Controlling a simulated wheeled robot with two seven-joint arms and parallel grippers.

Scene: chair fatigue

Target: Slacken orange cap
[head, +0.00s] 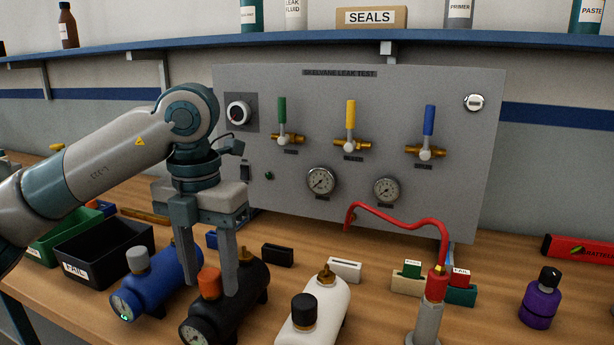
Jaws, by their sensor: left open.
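The orange cap (210,281) sits upright on top of a black cylinder (250,291) lying on the bench, with a small gauge on its near end. My left gripper (209,288) points down over the cap, with one finger on each side of it. The fingers are open; a gap shows at least on the right side, and I cannot tell whether the left finger touches. The gripper partly hides the back of the black cylinder. My right gripper is not in view.
A blue cylinder with a grey cap (138,259) lies close on the left, a white one with a black cap (304,309) on the right. A grey panel (430,205) with valves and gauges stands behind. A red hose (400,222) arches at right, near a purple bottle (540,300).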

